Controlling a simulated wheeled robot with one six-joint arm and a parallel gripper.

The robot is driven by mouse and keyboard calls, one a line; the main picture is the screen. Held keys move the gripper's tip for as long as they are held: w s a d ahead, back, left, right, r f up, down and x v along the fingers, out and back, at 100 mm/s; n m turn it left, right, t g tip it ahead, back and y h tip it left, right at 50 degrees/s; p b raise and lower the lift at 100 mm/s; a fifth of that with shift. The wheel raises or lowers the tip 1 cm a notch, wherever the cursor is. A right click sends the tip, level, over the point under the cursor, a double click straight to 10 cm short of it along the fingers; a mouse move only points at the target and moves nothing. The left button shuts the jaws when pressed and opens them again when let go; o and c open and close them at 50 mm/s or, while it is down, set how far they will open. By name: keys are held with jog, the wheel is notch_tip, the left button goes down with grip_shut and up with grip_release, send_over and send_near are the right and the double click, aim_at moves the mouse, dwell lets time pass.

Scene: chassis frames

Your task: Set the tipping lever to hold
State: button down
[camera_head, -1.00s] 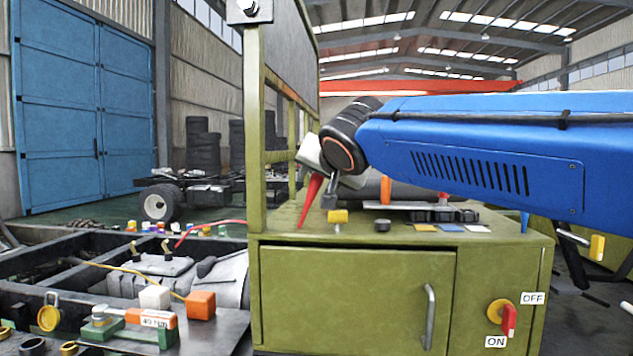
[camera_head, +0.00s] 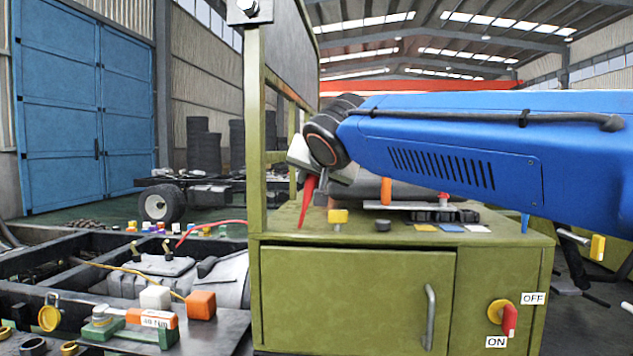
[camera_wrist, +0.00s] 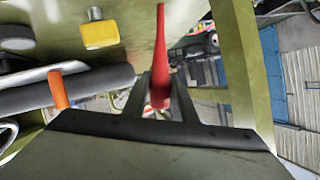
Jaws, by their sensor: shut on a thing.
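A red tapered lever (camera_head: 307,203) stands near the left front corner of the green cabinet top, narrow at its lower end and leaning slightly right. My gripper (camera_head: 320,177) is around its thicker upper end. In the wrist view the red lever (camera_wrist: 160,62) runs between the two dark fingers of my gripper (camera_wrist: 160,95), which are shut on it. I see no hold marking by the lever. Its lower end seems to meet the cabinet top, but the joint is too small to make out.
A yellow-headed peg (camera_head: 338,216) stands just right of the lever. An orange upright piece (camera_head: 386,190) and a dark roller are behind. A green post (camera_head: 254,130) rises at left. A red ON/OFF switch (camera_head: 509,320) is on the cabinet (camera_head: 355,300) front.

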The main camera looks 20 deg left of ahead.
jog(key=shift+s+a+r+n+h, duration=0.1)
jog(key=shift+s+a+n+h, duration=0.1)
jog(key=shift+a+n+h, duration=0.4)
jog(key=shift+s+a+r+n+h, duration=0.1)
jog(key=shift+s+a+n+h, duration=0.15)
jog(key=shift+a, duration=0.6)
jog(key=shift+w, duration=0.1)
jog(key=c, duration=1.5)
grip_release()
jog(key=shift+o, duration=0.2)
jog(key=v, duration=1.7)
jog(key=shift+d, duration=0.15)
